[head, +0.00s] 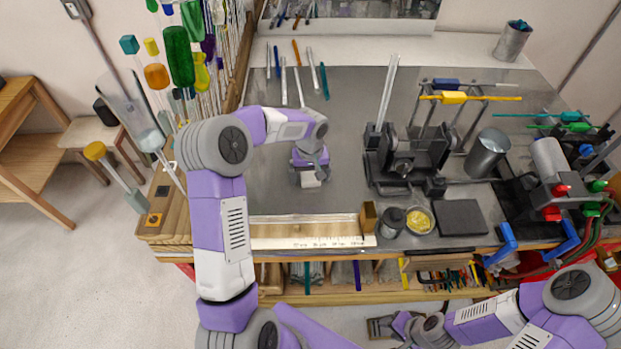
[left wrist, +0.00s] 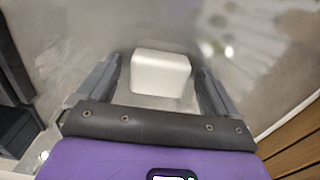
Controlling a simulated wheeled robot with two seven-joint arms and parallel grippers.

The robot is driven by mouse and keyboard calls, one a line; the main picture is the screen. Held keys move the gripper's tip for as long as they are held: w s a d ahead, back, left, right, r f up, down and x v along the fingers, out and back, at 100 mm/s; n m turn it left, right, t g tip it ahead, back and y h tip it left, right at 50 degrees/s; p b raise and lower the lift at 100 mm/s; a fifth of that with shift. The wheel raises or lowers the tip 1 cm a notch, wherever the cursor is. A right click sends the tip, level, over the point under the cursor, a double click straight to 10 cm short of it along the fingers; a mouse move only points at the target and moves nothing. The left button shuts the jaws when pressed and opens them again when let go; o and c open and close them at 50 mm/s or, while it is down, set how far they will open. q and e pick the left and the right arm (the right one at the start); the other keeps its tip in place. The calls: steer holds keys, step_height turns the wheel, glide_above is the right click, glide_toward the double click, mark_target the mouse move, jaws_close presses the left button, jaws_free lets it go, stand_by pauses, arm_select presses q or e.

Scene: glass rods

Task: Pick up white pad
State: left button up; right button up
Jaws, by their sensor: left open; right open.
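The white pad (left wrist: 160,74) is a small rounded white block on the grey tabletop. In the left wrist view it lies between the two finger tips, with a gap on each side. In the head view the white pad (head: 311,180) shows just below my left gripper (head: 310,170), partly hidden by it. My left gripper points down over the pad, open and empty. My right gripper (head: 384,327) is low at the bottom of the head view, in front of the table and away from the pad. It is open and partly hidden by the arm.
A wooden ruler strip (head: 312,242) lies along the table's front edge. A dark clamp fixture (head: 403,160) stands right of my left gripper. Several glass rods (head: 297,75) lie at the back. Bare tabletop (head: 345,110) surrounds the pad.

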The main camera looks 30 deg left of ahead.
mark_target(311, 176)
arm_select(q)
steer(key=c, duration=1.1)
steer(key=shift+r, duration=0.2)
steer(key=shift+c, duration=1)
step_height(311, 176, up, 10)
steer(key=shift+f, duration=0.15)
